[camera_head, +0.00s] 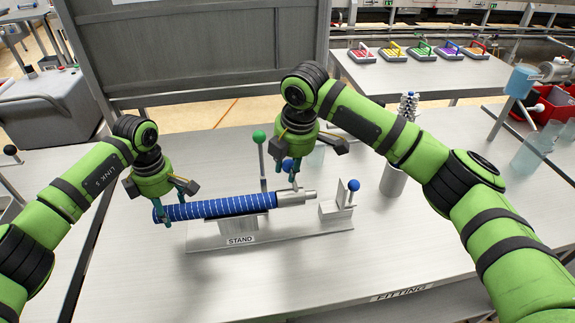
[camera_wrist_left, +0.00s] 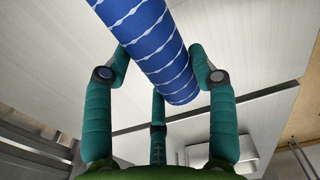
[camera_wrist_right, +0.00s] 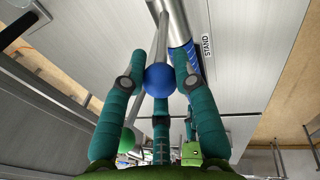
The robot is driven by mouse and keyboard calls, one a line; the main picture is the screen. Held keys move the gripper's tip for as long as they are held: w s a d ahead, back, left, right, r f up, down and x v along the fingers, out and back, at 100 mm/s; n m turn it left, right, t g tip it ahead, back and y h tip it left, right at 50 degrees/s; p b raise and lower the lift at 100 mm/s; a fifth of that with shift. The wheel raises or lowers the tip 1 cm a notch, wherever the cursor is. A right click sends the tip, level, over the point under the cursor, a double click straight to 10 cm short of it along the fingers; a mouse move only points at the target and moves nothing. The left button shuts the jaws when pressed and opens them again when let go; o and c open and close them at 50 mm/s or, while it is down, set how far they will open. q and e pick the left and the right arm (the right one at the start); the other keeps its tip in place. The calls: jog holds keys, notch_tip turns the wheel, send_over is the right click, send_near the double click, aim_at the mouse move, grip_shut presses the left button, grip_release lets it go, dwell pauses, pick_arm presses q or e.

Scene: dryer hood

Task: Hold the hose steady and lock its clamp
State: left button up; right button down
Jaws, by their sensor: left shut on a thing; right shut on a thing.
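The blue hose with white stripes (camera_head: 225,206) lies level along the metal stand (camera_head: 205,240). Its right end meets a grey metal pipe (camera_head: 297,198). My left gripper (camera_head: 174,203) is shut around the hose near its left end; the left wrist view shows the hose (camera_wrist_left: 150,45) between the fingers. My right gripper (camera_head: 290,172) is shut on a blue ball knob (camera_wrist_right: 160,79) at the end of a metal lever, near the pipe end of the hose. In the head view the fingers partly hide this knob, and the clamp itself is hard to make out.
A green ball knob (camera_head: 259,136) stands on a post behind the hose. Another blue knob (camera_head: 353,185) tops a lever on the bracket at the stand's right end. A grey cylinder (camera_head: 393,178) holding metal parts stands further right. The table front is clear.

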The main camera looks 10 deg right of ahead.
pick_arm(q)
jog(key=shift+s+f, duration=0.1)
pick_arm(e)
jog(key=d+y, duration=0.3)
jog(key=y, duration=0.1)
jog(key=shift+d+f+m+y, duration=0.2)
jog(key=shift+d+m+y, duration=0.1)
jog(key=shift+d, duration=0.05)
jog(key=shift+d+f+m+y, duration=0.1)
jog(key=shift+d+f+y, duration=0.2)
jog(key=shift+d+y, duration=0.55)
jog(key=shift+d+f+m+y, duration=0.1)
jog(key=shift+d+f+y, duration=0.35)
jog(key=shift+y, duration=0.75)
jog(key=shift+d+f+m+y, duration=0.1)
jog(key=shift+d+f+y, duration=0.1)
jog(key=shift+d+y, duration=0.7)
jog(key=shift+a+y, duration=0.15)
jog(key=shift+y, duration=0.1)
jog(key=c, duration=0.9)
grip_release()
jog(key=shift+c, duration=0.2)
jog(key=v, duration=1.2)
jog(key=shift+s, duration=0.2)
